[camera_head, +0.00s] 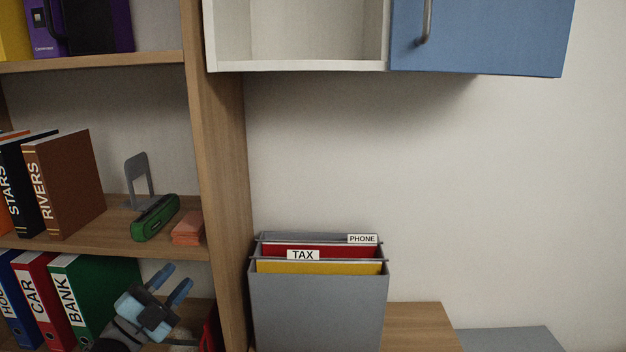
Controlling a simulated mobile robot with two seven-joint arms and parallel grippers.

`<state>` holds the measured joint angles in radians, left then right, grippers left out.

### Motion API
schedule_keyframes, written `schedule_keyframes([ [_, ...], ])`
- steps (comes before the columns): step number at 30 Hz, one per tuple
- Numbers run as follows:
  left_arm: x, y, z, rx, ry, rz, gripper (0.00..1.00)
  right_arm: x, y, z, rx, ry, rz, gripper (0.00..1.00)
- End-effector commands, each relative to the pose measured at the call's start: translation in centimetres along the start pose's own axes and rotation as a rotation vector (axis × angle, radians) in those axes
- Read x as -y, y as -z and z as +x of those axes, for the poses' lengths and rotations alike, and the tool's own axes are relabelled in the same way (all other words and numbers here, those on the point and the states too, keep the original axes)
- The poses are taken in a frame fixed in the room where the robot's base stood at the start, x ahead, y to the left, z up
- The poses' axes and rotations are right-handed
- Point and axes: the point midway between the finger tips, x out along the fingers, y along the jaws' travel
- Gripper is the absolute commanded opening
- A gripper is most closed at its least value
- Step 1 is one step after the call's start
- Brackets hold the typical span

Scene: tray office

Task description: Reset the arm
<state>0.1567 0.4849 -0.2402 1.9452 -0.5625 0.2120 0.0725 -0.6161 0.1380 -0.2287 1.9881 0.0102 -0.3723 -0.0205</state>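My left gripper (178,279) is at the lower left, in front of the lower shelf of the wooden bookcase. Its two blue fingers point up and to the right, with a gap between them. They are apart and hold nothing that I can see. The gripper's body covers part of the green BANK binder (88,290) and the shelf behind it. The rest of the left arm is mostly outside the picture. My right gripper is not in view.
The bookcase's upright (222,180) stands right of my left gripper. Beyond it, a grey file box (318,312) holds TAX and PHONE folders. Above, a middle shelf (95,238) holds books, a green object (155,218) and a bookend (139,180). A blue-doored wall cabinet (485,40) hangs above.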

Motion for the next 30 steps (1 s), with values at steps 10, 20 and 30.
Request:
schedule_keyframes([
  [10, -19.0, 0.6, -17.8, 0.654, -0.119, -0.649, 0.34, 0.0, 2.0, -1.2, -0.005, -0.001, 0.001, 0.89],
  [20, -28.4, 7.4, -30.8, 1.069, -0.239, -1.005, 0.34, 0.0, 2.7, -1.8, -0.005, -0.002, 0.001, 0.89],
  [30, -29.3, 8.4, -32.3, 1.114, -0.255, -1.044, 0.34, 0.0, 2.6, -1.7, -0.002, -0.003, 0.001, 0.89],
])
